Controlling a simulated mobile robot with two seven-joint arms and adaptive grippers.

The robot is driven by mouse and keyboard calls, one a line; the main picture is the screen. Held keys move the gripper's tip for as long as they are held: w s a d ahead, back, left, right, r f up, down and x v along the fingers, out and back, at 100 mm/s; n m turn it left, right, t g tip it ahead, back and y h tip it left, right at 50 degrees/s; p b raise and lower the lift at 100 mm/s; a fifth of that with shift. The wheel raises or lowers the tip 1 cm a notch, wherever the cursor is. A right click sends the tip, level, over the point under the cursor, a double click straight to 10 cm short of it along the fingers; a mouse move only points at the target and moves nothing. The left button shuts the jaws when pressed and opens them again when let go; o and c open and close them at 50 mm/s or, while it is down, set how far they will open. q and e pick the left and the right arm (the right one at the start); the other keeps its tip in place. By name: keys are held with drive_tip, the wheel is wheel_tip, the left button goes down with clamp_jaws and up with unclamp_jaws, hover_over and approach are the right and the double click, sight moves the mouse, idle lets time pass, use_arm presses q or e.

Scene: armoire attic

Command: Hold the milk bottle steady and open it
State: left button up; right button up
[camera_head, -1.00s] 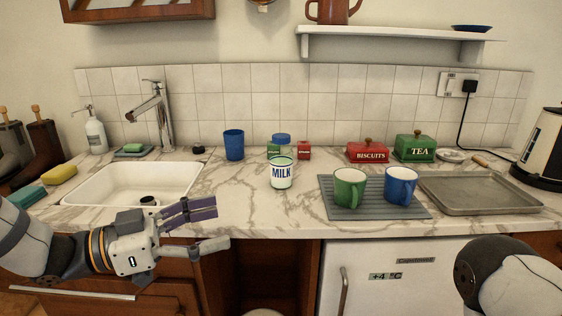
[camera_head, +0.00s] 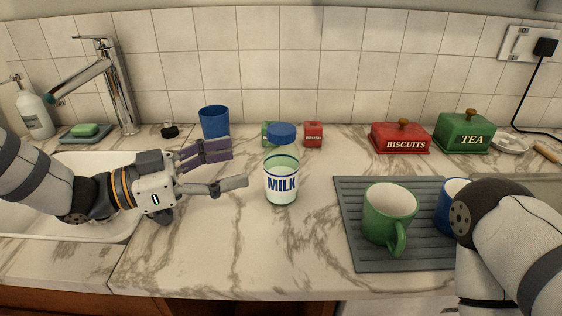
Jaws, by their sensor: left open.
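The milk bottle (camera_head: 281,184) stands upright on the marble counter, a little right of my left gripper. It is clear with pale contents, a MILK label and a blue cap (camera_head: 282,131) at its top. My left gripper (camera_head: 236,167) is open and empty at the bottle's left, its fingers pointing toward it with a small gap. My right arm comes in at the lower right, over the blue mug. Its gripper is not in view.
A blue cup (camera_head: 214,122) stands behind my left gripper. A small red box (camera_head: 313,134) stands behind the bottle. A green mug (camera_head: 389,216) and a blue mug (camera_head: 450,199) stand on the grey mat (camera_head: 352,235) to the right. The counter in front of the bottle is clear.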

sight(270, 142)
use_arm(q)
drive_tip(key=x, duration=0.6)
drive_tip(key=s+x, duration=0.1)
drive_tip(key=x, duration=0.2)
drive_tip(key=shift+w+d, duration=0.15)
drive_tip(key=shift+d, duration=0.3)
drive_tip(key=shift+r, duration=0.1)
drive_tip(key=c, duration=1.5)
drive_tip(key=shift+r, duration=1.45)
drive_tip(key=s+r+p, duration=0.1)
drive_tip(key=s+r, duration=0.2)
drive_tip(key=s, duration=0.1)
drive_tip(key=s+d+r+p, duration=0.1)
drive_tip(key=s+r, duration=0.2)
drive_tip(key=s, duration=0.2)
drive_tip(key=s+r, duration=0.4)
drive_tip(key=s, duration=0.1)
drive_tip(key=shift+d+p, duration=0.2)
drive_tip(key=shift+p, duration=0.2)
use_arm(e)
drive_tip(key=shift+t, duration=0.8)
drive_tip(key=w+r, duration=0.3)
drive_tip(key=shift+w+r, duration=0.3)
